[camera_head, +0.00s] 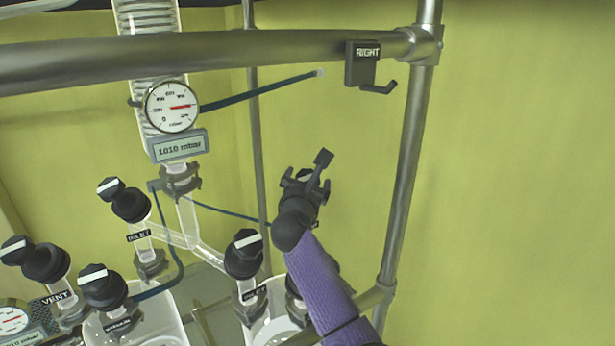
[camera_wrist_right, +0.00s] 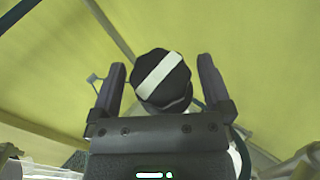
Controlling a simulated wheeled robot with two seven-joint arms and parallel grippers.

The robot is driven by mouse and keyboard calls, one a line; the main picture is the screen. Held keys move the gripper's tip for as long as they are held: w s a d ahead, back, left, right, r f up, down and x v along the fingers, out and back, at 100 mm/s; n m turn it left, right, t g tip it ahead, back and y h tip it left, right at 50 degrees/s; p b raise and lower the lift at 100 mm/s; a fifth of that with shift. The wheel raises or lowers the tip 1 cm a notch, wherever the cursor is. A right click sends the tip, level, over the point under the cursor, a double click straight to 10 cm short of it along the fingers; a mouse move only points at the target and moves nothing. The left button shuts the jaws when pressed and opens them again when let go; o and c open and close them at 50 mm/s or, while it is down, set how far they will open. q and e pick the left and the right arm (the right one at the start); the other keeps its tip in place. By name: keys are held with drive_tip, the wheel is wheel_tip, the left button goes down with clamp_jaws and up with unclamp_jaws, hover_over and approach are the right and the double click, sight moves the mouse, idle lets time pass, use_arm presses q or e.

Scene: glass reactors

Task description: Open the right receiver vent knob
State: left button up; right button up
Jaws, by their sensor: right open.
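In the right wrist view, a black fluted knob (camera_wrist_right: 160,78) with a white diagonal stripe sits between the two fingers of my right gripper (camera_wrist_right: 160,88). The fingers are open, with a gap visible on each side of the knob. In the head view, my right gripper (camera_head: 305,178) is raised at the centre on the purple arm. It largely hides whatever is between its fingers, and I cannot read a label for that knob. My left gripper is not in view.
Other striped knobs stand left of my arm: one by the INLET label (camera_head: 110,188), one by VENT (camera_head: 15,249), and one close beside my arm (camera_head: 246,243). A pressure gauge (camera_head: 171,106), a RIGHT hook (camera_head: 367,68) and metal frame bars (camera_head: 407,170) surround the area.

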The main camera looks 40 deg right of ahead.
drive_tip(key=shift+w+d, duration=0.1)
drive_tip(key=shift+d, duration=0.1)
drive_tip(key=c, duration=1.2)
drive_tip(key=shift+o, duration=0.2)
drive_tip(key=shift+r+n+t+y+p, duration=0.15)
drive_tip(key=shift+n+t+y+p, duration=0.35)
drive_tip(key=shift+n+t+p, duration=0.45)
drive_tip(key=n+t+y+p, duration=0.2)
drive_tip(key=n+y, duration=0.1)
drive_tip(key=shift+n+t+p, duration=0.25)
drive_tip(key=shift+n+p, duration=0.1)
drive_tip(key=n+t+y, duration=0.1)
drive_tip(key=n+y, duration=0.1)
drive_tip(key=shift+n+p, duration=0.3)
drive_tip(key=n+t+y, duration=0.1)
drive_tip(key=n+y, duration=0.1)
drive_tip(key=shift+n+y, duration=0.3)
drive_tip(key=n+y, duration=0.3)
drive_tip(key=shift+f+t+y, duration=0.25)
drive_tip(key=shift+t+y, duration=0.05)
drive_tip(key=shift+n+y+b, duration=0.75)
drive_tip(key=shift+n+y, duration=0.85)
drive_tip(key=shift+y, duration=0.1)
drive_tip(key=shift+n+g+y, duration=0.3)
drive_tip(key=shift+g, duration=0.1)
